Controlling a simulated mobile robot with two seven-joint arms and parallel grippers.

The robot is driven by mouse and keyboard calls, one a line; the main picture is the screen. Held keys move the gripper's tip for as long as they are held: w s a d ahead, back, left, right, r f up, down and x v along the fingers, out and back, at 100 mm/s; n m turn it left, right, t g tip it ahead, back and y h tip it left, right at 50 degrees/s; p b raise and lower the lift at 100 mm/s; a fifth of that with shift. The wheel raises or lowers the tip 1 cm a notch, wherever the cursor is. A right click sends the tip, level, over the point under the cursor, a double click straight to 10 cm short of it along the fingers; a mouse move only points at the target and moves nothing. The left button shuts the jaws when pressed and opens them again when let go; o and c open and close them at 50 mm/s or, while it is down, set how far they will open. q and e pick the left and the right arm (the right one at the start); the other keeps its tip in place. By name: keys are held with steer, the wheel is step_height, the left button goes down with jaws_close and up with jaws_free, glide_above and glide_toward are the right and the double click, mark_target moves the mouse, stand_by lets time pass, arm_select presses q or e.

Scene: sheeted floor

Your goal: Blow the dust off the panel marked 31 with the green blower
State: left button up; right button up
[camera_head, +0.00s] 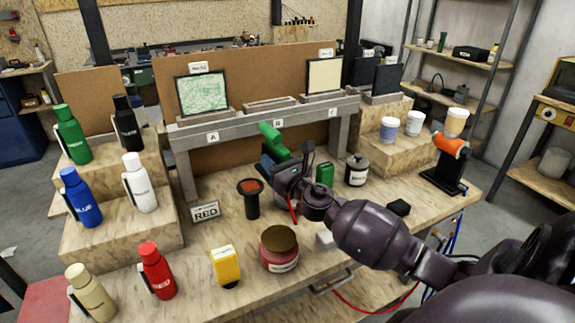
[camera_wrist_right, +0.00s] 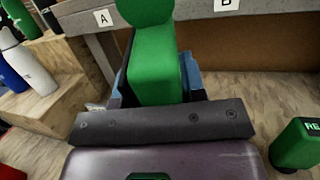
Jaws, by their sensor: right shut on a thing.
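My right gripper (camera_head: 283,168) is shut on the green blower (camera_head: 272,139) and holds it up above the table, in front of the grey stand. In the right wrist view the blower (camera_wrist_right: 155,62) sits between the blue fingers (camera_wrist_right: 158,84). A panel with a green speckled face (camera_head: 202,93) stands on the grey stand above letter A. A plain cream panel (camera_head: 324,76) stands near letter C. Each has a small tag above it, too small to read surely. The blower is below and between these panels, apart from both. My left gripper is not in view.
A grey stand (camera_head: 180,138) spans the table's back. Bottles, including a green one (camera_head: 72,135), stand on wooden steps at left. A red jar (camera_head: 279,249), yellow container (camera_head: 226,267), black orange-topped object (camera_head: 251,198) and green can (camera_head: 324,173) surround my arm.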

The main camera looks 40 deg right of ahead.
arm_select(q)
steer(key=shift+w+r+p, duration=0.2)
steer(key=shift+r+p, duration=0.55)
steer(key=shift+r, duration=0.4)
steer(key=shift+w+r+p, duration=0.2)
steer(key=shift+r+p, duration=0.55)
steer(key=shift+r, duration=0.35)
arm_select(e)
steer(key=w+a, duration=0.2)
steer(key=a, duration=0.7)
steer(key=w+a, duration=0.2)
steer(key=a, duration=0.7)
steer(key=shift+a, duration=0.3)
steer(key=shift+w+r, duration=0.1)
